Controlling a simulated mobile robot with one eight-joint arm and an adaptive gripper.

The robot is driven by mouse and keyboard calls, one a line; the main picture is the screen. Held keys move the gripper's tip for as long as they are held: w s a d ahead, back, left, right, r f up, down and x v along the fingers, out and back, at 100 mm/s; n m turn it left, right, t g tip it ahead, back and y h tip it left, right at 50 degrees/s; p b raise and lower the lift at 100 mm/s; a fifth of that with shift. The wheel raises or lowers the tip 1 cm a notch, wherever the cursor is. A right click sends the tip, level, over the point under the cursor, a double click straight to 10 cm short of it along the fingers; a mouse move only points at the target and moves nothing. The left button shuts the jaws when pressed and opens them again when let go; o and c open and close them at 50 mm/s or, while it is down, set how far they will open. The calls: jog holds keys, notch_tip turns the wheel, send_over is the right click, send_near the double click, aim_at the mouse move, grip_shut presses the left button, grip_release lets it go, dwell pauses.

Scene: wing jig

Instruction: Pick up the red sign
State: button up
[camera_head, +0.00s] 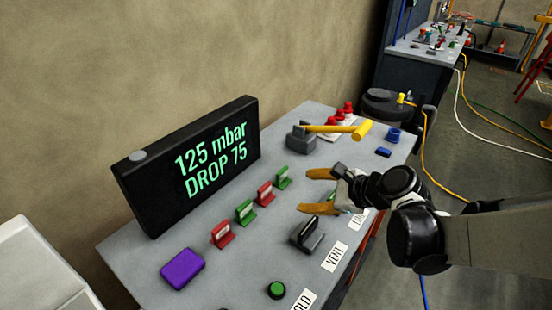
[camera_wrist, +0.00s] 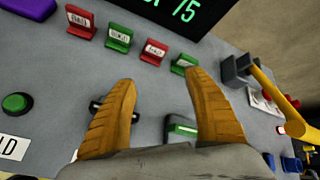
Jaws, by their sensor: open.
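Two small red signs stand on the grey bench in a row with two green ones. The left red sign (camera_head: 222,235) also shows at upper left in the wrist view (camera_wrist: 80,24). The other red sign (camera_head: 265,194) stands between the green signs (camera_head: 245,212) (camera_head: 283,177) and is also in the wrist view (camera_wrist: 154,50). Each sign carries a white label, too small to read surely. My gripper (camera_head: 304,191), with orange fingers, is open and empty, to the right of the row. In the wrist view its fingertips (camera_wrist: 162,79) point toward the second red sign, apart from it.
A black display (camera_head: 190,165) stands behind the signs, reading "125 mbar DROP 75". A purple block (camera_head: 182,269), green button (camera_head: 277,290) and dark slotted holder (camera_head: 307,235) are nearby. A yellow-handled lever (camera_head: 335,129) lies farther back. A green piece (camera_wrist: 182,130) lies below my fingers.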

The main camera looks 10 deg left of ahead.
aim_at(266, 187)
jog(key=w+a+f+m+y, duration=0.1)
jog(key=m, duration=0.1)
jog(key=w+a+f+m+y, duration=0.1)
jog(key=a+m, duration=0.1)
jog(key=w+a+f+m+y, duration=0.1)
jog(key=m, duration=0.1)
jog(key=shift+w+a+f, duration=0.15)
jog(key=shift+a+f, duration=0.1)
jog(key=shift+a, duration=0.05)
jog(key=b+x, duration=0.4)
jog(key=x, duration=0.6)
jog(key=shift+a+f, duration=0.2)
jog(key=shift+a, duration=0.1)
jog(key=shift+r, duration=0.1)
jog(key=c, duration=0.9)
